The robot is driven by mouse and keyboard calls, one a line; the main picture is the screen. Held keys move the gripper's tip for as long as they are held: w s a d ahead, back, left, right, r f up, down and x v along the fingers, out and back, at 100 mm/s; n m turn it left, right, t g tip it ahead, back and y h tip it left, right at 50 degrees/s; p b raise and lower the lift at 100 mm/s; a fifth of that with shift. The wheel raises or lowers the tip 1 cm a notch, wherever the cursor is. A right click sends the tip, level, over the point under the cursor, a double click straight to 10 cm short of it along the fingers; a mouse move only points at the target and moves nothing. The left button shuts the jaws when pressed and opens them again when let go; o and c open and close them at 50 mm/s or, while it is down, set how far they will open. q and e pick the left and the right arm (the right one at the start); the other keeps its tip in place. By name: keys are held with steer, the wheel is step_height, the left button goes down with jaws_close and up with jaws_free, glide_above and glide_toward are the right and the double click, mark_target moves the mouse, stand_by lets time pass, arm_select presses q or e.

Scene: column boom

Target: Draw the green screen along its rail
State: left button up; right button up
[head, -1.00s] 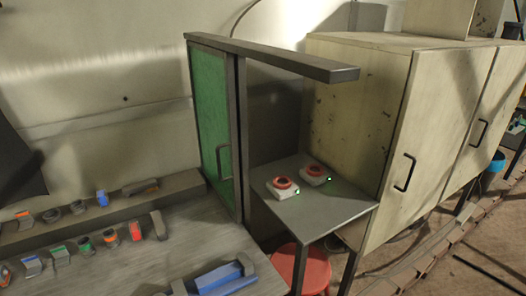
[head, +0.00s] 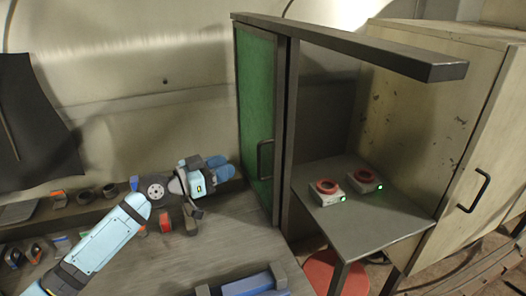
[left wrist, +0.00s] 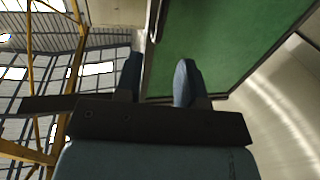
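The green screen (head: 256,105) is a framed green panel standing under a dark overhead rail (head: 350,46) in the head view. Its dark handle (head: 264,158) is on the panel's right side. My left gripper (head: 222,167) is left of the screen and apart from the handle, pointing toward the panel. In the left wrist view, its two blue fingers (left wrist: 158,72) are spread with nothing held. The green panel (left wrist: 235,45) fills the upper right there, and a pale strip along the panel's edge shows beyond the gap between the fingers. My right gripper is in neither view.
Right of the screen, a grey table (head: 370,220) holds two red-topped devices (head: 328,192) with green lights. A pale cabinet (head: 430,110) stands behind it. A workbench (head: 235,245) with several small items lies below my left arm. A red stool (head: 335,275) is under the table.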

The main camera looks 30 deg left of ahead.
arm_select(q)
steer(key=p, duration=0.3)
glide_above(259, 176)
steer(key=shift+w+a+f, duration=0.1)
steer(key=shift+w, duration=0.25)
jaws_close()
